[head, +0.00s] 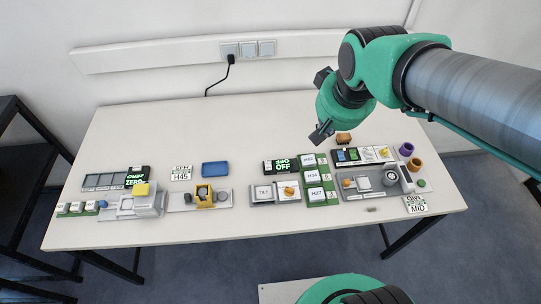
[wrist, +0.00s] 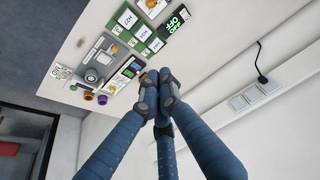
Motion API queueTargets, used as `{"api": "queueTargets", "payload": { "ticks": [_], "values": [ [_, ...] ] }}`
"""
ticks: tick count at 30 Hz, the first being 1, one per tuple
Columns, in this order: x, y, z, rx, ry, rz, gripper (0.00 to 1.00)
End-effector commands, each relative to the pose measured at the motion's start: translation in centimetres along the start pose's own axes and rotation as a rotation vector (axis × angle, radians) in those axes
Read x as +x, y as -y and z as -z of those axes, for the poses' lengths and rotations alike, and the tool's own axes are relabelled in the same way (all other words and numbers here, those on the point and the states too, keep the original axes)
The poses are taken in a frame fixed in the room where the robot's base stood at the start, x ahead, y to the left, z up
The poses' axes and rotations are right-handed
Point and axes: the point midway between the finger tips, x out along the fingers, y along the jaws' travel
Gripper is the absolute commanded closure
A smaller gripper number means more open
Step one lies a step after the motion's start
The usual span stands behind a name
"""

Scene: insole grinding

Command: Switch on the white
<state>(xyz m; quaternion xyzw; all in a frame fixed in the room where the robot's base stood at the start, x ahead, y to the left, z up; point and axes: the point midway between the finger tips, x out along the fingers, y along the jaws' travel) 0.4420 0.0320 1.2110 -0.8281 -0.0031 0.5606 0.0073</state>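Several white pieces are in view, and I cannot tell which one "the white" names. White labelled tiles sit on a green strip (head: 303,184) near the table's middle, among them the H27 tile (head: 315,192). A white TAX tile (head: 263,193) lies to its left. White wall plates (head: 248,49) sit on the rail behind the table and also show in the wrist view (wrist: 254,93). My gripper (head: 321,104) hangs over the far right part of the table. In the wrist view its blue fingers (wrist: 158,88) converge, with nothing seen between them. Their true gap is unclear.
A control panel (head: 352,187) with purple and orange rings stands at the right. A yellow-topped device (head: 147,200), a yellow fixture (head: 204,196) and a blue tray (head: 215,169) are left. A black cable (head: 219,78) hangs from the plates. The table's back left is clear.

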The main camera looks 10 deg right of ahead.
Motion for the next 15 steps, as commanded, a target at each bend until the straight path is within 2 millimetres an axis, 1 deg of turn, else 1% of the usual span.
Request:
{"api": "queueTargets", "payload": {
  "ticks": [1,6,11,15],
  "values": [
    [0.9,0.5,0.8,-0.002,0.014,0.001,1.00],
    [4.3,2.0,3.1,-0.001,0.049,0.001,1.00],
    [7.8,3.5,4.9,0.000,0.081,0.001,1.00],
    [11.1,5.0,6.1,-0.002,0.110,-0.001,1.00]
  ]
}}
